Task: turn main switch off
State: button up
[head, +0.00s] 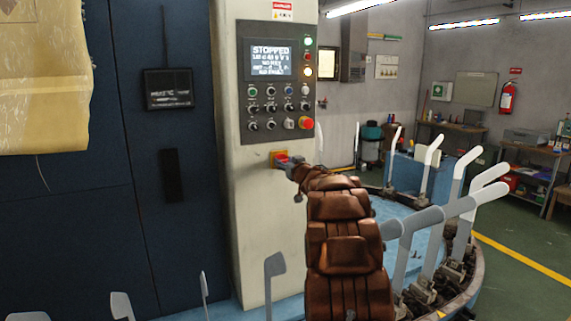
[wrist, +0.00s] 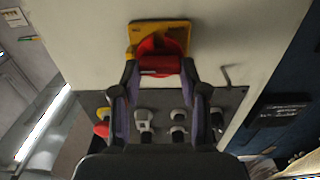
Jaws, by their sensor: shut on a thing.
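The main switch is a red rotary knob (wrist: 160,54) on a yellow plate (wrist: 148,30), mounted on the cream machine column. My gripper (wrist: 160,70) is shut on the red knob, one finger on each side of its handle. In the head view the yellow plate (head: 274,158) shows below the control panel, and my gripper (head: 286,162) reaches it from the right and covers most of the knob. The control panel (head: 243,120) has a screen (head: 271,58) that reads STOPPED.
A red emergency button (head: 306,123) sits on the panel just above the switch. White sock boards (head: 461,190) stand around the blue round table (head: 400,225) at right, and more grey boards (head: 274,265) stand at the front. Dark blue machine doors (head: 170,220) are at left.

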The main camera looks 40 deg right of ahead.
jog(key=shift+c, duration=0.6)
jog(key=shift+n, duration=0.3)
jog(key=n, duration=0.2)
jog(key=shift+f+n+b, duration=0.1)
jog(key=shift+n+b, duration=0.25)
jog(key=shift+n, duration=0.05)
jog(key=shift+a+f+n+b, duration=0.15)
jog(key=shift+n+b, duration=1.45)
jog(key=shift+n, duration=2)
jog(key=shift+a+f+n+b, duration=0.15)
jog(key=shift+n+b, duration=1.4)
jog(key=shift+n, duration=2.05)
jog(key=shift+d, duration=0.1)
